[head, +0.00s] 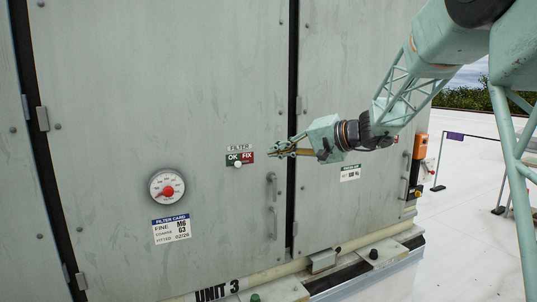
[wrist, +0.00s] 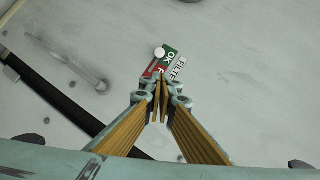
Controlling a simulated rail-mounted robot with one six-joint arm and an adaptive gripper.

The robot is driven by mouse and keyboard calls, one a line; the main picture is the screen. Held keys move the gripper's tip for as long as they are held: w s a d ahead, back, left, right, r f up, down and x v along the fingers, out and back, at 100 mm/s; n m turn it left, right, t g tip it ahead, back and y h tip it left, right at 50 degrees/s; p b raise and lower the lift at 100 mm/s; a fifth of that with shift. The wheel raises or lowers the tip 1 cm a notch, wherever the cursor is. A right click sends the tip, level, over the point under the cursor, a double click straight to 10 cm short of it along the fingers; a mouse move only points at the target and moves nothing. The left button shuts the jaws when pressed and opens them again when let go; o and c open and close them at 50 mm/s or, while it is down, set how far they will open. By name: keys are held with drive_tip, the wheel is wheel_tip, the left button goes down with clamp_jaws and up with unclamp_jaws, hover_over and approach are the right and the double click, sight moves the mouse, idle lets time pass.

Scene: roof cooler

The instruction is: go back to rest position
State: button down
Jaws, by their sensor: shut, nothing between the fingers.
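My gripper (head: 275,151) is shut and empty, in front of the cooler's grey panel, just right of the filter OK/FIX sign (head: 240,158). In the wrist view, the two closed fingers of my gripper (wrist: 160,82) point toward the same sign (wrist: 172,58) and overlap its lower part. The sign has a green OK half, a red FIX half and a small white knob (head: 238,164). The knob sits below the sign's middle in the head view. The wrist view shows the knob (wrist: 159,52) clear of the fingertips.
A round gauge (head: 167,186) with a red centre and a filter card (head: 171,228) are on the panel at left. Door handles (head: 271,187) stick out below my gripper. White roof (head: 465,210) lies open at right.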

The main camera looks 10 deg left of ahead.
drive_tip(key=shift+s+d+r, duration=0.15)
drive_tip(key=shift+d, duration=0.15)
drive_tip(key=s+d+f+n+g+h, duration=0.15)
drive_tip(key=s+d, duration=0.25)
drive_tip(key=s, duration=0.7)
drive_tip(key=s+d+g+h, duration=0.15)
drive_tip(key=s+d, duration=0.25)
drive_tip(key=s, duration=0.6)
drive_tip(key=s+d+h, duration=0.2)
drive_tip(key=s+d, duration=0.1)
drive_tip(key=s, duration=0.8)
drive_tip(key=s+d+f+h, duration=0.4)
drive_tip(key=s+d, duration=0.7)
drive_tip(key=s, duration=0.4)
drive_tip(key=s+d+f+h+b, duration=0.1)
drive_tip(key=s+d+f+h, duration=0.3)
drive_tip(key=s+d, duration=0.7)
drive_tip(key=s+f, duration=0.2)
drive_tip(key=s, duration=0.2)
drive_tip(key=shift+d+t, duration=0.3)
drive_tip(key=shift+f, duration=0.1)
